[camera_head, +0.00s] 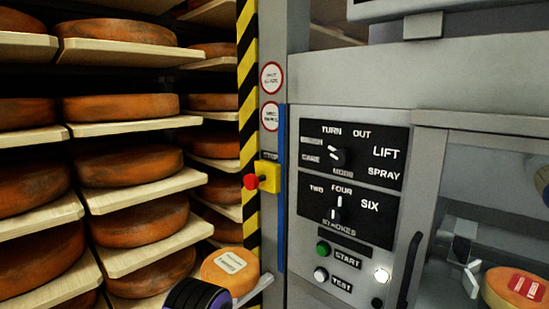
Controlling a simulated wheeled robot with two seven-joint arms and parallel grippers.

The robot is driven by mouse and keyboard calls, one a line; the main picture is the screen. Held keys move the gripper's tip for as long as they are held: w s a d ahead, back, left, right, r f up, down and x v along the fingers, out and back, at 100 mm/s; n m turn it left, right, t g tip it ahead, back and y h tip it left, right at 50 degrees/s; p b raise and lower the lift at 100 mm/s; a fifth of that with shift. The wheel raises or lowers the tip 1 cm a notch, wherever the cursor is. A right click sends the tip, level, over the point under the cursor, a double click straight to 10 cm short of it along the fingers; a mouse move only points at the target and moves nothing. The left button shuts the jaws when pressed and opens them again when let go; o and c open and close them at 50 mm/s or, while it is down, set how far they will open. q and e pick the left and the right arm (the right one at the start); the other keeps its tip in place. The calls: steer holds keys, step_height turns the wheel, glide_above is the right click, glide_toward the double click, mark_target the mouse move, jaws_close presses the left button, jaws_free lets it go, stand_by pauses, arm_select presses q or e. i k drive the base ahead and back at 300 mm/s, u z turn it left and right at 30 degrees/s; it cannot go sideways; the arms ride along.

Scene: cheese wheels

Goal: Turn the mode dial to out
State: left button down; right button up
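The mode dial (338,157) is a small black knob on the upper black panel (390,140) of the grey machine. Around it are the words TURN, OUT, LIFT, SPRAY, CARE and a dim one at upper left. Its pale mark seems to face the upper left, away from OUT, which is at upper right; the exact setting is too small to tell. My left gripper (257,289) shows partly at the bottom edge, beyond a black and purple arm part, low and left of the dial and apart from it. Its fingers are unclear. I cannot make out my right gripper.
A strokes dial (336,212) sits below, with a green start button (323,248) and white test button (321,274). A red stop knob (250,181) projects at left. Shelves of cheese wheels (120,108) fill the left. A labelled cheese (515,287) shows in the right window.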

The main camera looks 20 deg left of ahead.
mark_target(340, 157)
steer(key=u, duration=1.1)
steer(key=k, duration=0.8)
steer(key=z, duration=0.55)
steer(key=i, duration=0.55)
steer(key=z, duration=0.05)
